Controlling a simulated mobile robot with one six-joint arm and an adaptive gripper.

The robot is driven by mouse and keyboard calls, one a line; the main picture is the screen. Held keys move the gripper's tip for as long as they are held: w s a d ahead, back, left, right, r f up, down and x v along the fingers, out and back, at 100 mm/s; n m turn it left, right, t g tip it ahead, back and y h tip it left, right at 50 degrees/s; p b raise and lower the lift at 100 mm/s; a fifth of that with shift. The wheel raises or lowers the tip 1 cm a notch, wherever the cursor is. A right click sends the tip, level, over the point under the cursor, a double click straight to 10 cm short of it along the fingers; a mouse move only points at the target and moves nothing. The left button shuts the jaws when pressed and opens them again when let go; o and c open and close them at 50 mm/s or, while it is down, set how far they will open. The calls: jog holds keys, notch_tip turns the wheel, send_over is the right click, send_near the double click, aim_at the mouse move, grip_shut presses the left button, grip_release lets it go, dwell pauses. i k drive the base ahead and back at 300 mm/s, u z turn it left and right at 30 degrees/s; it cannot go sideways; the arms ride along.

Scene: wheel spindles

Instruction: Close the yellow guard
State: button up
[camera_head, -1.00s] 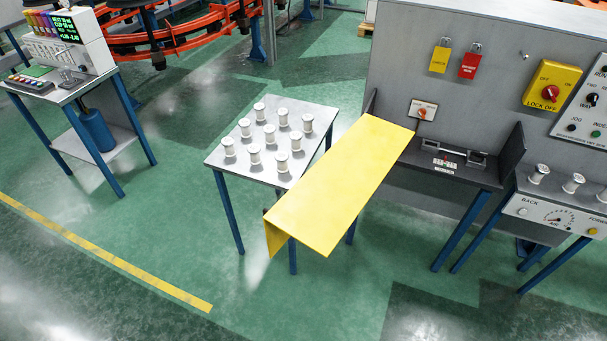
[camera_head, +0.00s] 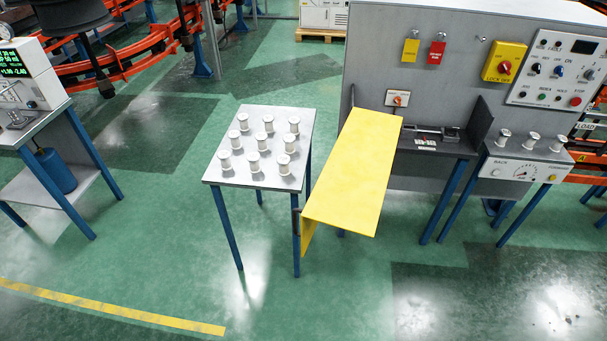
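The yellow guard (camera_head: 352,177) is a large flat panel with a bent-down front lip. It stands swung out from the grey machine, reaching toward the viewer beside the spool table. Its far end is near the machine's dark bay (camera_head: 430,147), which is uncovered and holds a small fixture. A small switch plate with an orange knob (camera_head: 398,99) is on the machine wall just above the guard's far end. My gripper is not in view.
A small table (camera_head: 233,177) with several white spools stands directly left of the guard. A shelf (camera_head: 527,152) with 3 spools is at the right. The control panel (camera_head: 560,70) and yellow lock-off box (camera_head: 505,62) are on the machine wall. Green floor in front is clear.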

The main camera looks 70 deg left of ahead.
aim_at(348, 193)
jog(key=z, duration=0.05)
jog(key=k, duration=1.75)
jog(key=u, duration=1.6)
jog(key=i, duration=1)
jog(key=u, duration=0.1)
